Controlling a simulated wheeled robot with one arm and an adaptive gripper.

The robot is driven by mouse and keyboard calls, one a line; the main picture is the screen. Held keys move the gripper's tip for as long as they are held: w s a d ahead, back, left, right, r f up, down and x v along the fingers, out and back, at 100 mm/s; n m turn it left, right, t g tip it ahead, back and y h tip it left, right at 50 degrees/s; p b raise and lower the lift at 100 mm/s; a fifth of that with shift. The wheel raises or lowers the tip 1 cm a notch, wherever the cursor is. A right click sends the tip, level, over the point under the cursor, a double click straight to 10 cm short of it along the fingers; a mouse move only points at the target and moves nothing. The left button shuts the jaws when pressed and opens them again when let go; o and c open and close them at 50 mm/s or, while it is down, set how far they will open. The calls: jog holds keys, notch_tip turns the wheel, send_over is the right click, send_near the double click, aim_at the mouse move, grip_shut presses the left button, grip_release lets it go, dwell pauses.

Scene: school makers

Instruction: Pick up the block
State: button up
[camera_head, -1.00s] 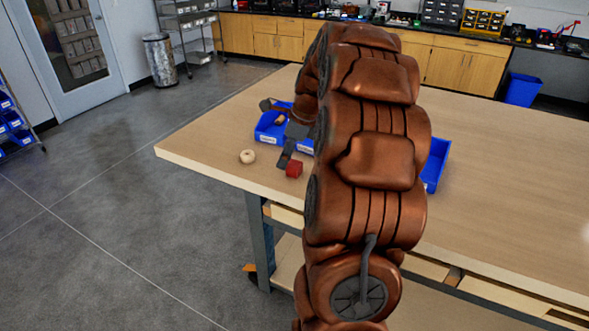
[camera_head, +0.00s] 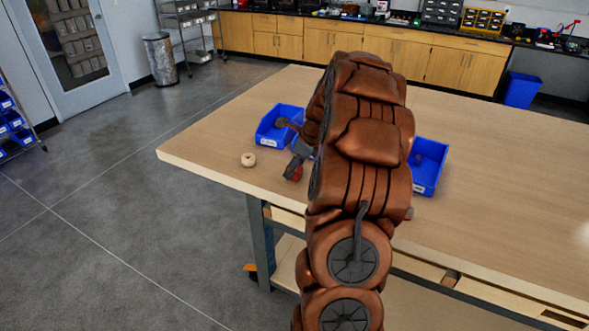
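The red block (camera_head: 297,174) is on or just above the wooden workbench (camera_head: 215,130), near its front edge, and is partly covered by my gripper (camera_head: 293,170). The dark grey fingers are at the block's left and upper side. My copper-coloured arm hides much of the gripper, so I cannot tell whether the fingers are closed on the block or only beside it.
A pale ring-shaped object (camera_head: 248,160) lies left of the gripper. Blue bins stand behind the gripper (camera_head: 266,134) and right of my arm (camera_head: 428,180); another is mostly hidden behind the gripper. The bench's right side is clear.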

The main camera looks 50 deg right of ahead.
jog(key=shift+w+f, duration=0.15)
jog(key=shift+f, duration=0.25)
jog(key=shift+c, duration=0.4)
jog(key=c, duration=1)
jog(key=shift+r, duration=0.15)
jog(key=shift+c, duration=0.2)
